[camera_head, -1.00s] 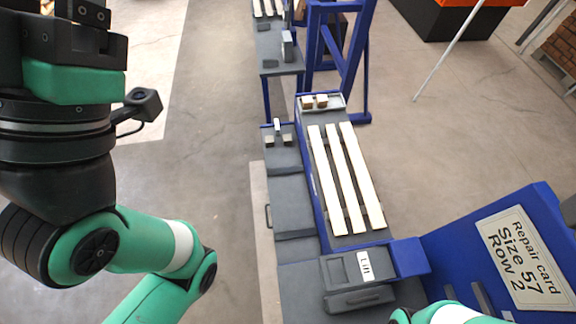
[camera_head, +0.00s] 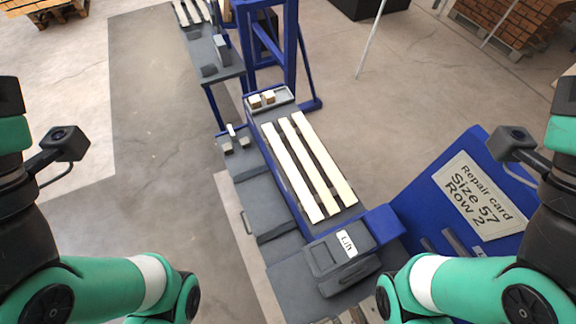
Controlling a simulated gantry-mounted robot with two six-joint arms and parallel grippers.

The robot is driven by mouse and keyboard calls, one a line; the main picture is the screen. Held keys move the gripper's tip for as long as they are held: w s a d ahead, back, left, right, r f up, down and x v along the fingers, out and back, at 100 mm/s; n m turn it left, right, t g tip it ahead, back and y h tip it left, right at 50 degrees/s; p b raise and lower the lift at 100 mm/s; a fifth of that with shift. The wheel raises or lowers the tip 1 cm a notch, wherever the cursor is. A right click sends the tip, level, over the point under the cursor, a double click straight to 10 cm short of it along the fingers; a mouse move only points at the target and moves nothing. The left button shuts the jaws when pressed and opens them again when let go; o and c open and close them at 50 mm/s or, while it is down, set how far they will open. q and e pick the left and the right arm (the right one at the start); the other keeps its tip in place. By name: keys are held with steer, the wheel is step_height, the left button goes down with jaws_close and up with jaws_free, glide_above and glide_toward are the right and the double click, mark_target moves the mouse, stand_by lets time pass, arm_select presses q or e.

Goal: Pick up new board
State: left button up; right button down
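Three pale boards lie side by side on the grey bed of the blue-framed station, the middle one (camera_head: 310,163) between the other two. More pale boards (camera_head: 192,12) show at the far station at the top edge. Pale wooden slats (camera_head: 357,315) are partly seen at the bottom edge, mostly cut off. I cannot tell which of these is the new board. My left arm stands at the left edge and my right arm at the right edge. Both grippers are outside the picture.
A repair card (camera_head: 474,195) on a blue panel reads "Size 57 Row 2". A dark box labelled Lift (camera_head: 340,255) stands at the station's near end. A small tray (camera_head: 281,102) with two wooden blocks is at its far end. Brick-like stacks (camera_head: 510,22) stand far right; floor left is clear.

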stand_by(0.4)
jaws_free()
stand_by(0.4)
